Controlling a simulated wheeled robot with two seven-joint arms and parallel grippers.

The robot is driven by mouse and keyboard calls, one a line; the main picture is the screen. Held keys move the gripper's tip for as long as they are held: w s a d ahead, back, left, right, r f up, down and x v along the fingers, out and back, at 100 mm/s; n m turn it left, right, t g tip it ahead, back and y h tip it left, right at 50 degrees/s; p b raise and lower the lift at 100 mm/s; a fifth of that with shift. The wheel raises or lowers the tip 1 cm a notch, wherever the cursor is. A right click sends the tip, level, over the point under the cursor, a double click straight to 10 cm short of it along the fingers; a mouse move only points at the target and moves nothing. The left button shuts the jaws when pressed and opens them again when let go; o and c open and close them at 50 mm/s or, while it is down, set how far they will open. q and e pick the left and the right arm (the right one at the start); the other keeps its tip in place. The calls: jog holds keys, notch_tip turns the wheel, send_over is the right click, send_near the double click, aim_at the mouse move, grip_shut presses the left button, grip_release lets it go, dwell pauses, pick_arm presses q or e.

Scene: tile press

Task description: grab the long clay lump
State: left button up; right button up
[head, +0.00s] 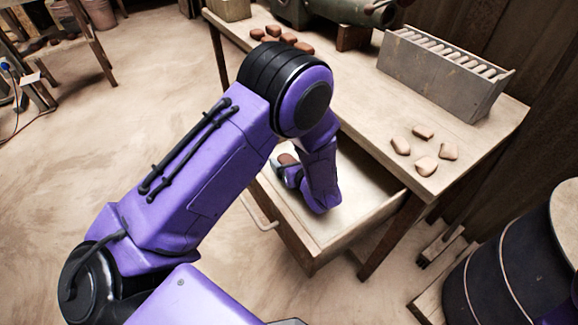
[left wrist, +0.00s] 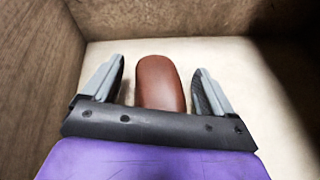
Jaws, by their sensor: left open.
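A long, rounded reddish-brown clay lump (left wrist: 160,82) lies on the pale floor of the open drawer (head: 355,222). A small brown part of the lump (head: 287,159) shows in the head view, the rest hidden by my arm. My left gripper (left wrist: 159,75) is open inside the drawer, its grey fingers on either side of the lump, with a gap visible on each side. The lump's near end is hidden behind the gripper's dark crossbar. In the head view the left gripper (head: 282,168) is small and partly covered by my wrist. My right gripper is not in view.
The drawer walls stand close around my left gripper. On the table (head: 350,115) above are several pale lumps (head: 427,165), a grey slotted rack (head: 440,72) and several reddish-brown lumps (head: 285,38). A dark barrel (head: 510,262) stands at right.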

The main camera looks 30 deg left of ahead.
pick_arm(q)
jog(key=shift+w+a+f, duration=0.15)
jog(key=shift+a, duration=0.15)
jog(key=c, duration=1.3)
jog(key=shift+c, duration=0.3)
